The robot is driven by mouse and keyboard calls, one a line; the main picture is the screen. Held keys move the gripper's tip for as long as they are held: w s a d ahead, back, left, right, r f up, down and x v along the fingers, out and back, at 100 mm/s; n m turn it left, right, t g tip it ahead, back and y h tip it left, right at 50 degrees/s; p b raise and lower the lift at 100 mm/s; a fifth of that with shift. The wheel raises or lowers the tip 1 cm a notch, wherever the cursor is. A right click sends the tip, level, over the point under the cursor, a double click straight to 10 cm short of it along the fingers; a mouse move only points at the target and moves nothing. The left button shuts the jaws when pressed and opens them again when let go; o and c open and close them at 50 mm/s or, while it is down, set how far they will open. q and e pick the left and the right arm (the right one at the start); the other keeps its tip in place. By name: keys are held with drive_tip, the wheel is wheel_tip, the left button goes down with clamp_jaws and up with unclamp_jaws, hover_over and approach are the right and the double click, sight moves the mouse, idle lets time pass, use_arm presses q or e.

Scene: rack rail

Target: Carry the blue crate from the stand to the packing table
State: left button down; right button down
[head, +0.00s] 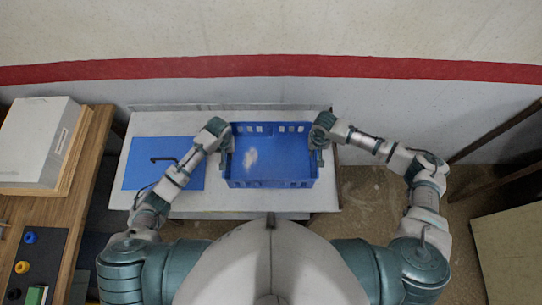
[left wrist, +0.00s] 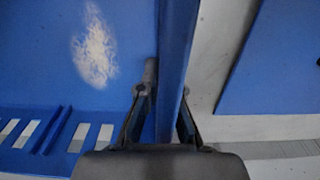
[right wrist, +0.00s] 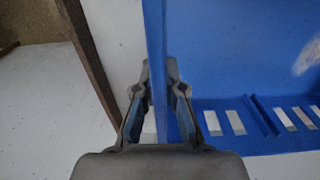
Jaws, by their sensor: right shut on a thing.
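The blue crate (head: 272,170) is an open, shallow box with slotted long walls and a pale patch on its floor. It is over a light grey table top (head: 265,204); I cannot tell whether it touches it. My left gripper (head: 226,154) is at its left wall, with a finger on each side of that wall in the left wrist view (left wrist: 168,85); whether it pinches the wall is unclear. My right gripper (head: 318,154) is shut on the right wall, which also shows between its fingers in the right wrist view (right wrist: 158,75). I cannot tell stand from packing table.
A blue mat (head: 140,174) with a dark handle-like item (head: 164,159) lies left of the crate. A wooden bench (head: 88,170) at the left carries a grey box (head: 38,138) and small coloured rings. A wall stands behind. Bare floor (head: 372,205) shows at right.

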use_arm(q)
drive_tip(key=shift+d+r, duration=0.1)
drive_tip(key=shift+r, duration=0.05)
use_arm(e)
drive_tip(key=shift+a, duration=0.1)
